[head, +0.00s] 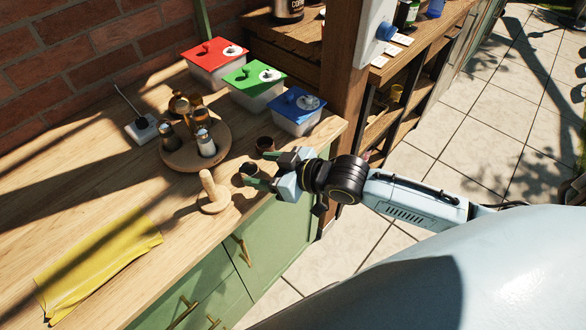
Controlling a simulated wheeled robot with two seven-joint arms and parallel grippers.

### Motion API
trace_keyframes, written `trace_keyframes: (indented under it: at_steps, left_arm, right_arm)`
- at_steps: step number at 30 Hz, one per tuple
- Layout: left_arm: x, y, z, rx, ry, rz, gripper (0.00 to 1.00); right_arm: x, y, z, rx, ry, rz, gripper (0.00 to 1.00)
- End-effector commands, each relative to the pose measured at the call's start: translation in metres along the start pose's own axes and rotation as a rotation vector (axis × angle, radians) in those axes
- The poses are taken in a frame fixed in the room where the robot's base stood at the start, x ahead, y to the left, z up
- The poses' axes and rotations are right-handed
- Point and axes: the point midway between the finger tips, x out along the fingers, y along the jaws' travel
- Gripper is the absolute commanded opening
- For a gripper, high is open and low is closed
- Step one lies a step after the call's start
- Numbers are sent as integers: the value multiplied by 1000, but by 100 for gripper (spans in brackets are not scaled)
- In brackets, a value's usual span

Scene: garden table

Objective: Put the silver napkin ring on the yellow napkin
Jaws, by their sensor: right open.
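The yellow napkin (100,265) lies flat on the wooden counter at the lower left. My right gripper (257,169) is open over the counter's front edge, its green-tipped fingers pointing left. A small dark brown ring-like piece (249,170) is at its fingertips, roughly between them; I cannot tell if they touch it. A similar dark piece (265,145) stands just beyond the upper finger. Neither looks clearly silver, and I cannot make out a silver napkin ring for certain. My left gripper is not in view.
A wooden peg stand (213,194) stands left of my right gripper. Behind it is a round wooden tray (180,160) with several shakers and bottles. Boxes with red (205,52), green (245,77) and blue (285,106) lids stand behind. The counter around the napkin is clear.

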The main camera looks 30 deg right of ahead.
Motion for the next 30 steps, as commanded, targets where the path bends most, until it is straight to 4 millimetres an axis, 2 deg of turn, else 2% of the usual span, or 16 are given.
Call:
trace_keyframes:
  at_steps: [1,6,12,18,26,28,30]
  left_arm:
    - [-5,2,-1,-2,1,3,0]
    - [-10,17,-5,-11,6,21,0]
    - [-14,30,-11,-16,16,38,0]
    - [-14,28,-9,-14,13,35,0]
    - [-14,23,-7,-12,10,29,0]
    - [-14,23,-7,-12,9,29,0]
    - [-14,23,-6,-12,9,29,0]
  right_arm:
    - [-15,1,0,-2,-5,-1,62]
    - [-51,1,0,0,-5,-1,62]
    - [-76,1,0,0,-3,0,62]
    - [-86,1,0,1,-1,-1,62]
    - [-86,2,1,2,-2,3,62]
    - [-83,8,9,7,-12,20,62]
    - [-77,22,28,18,-37,59,62]
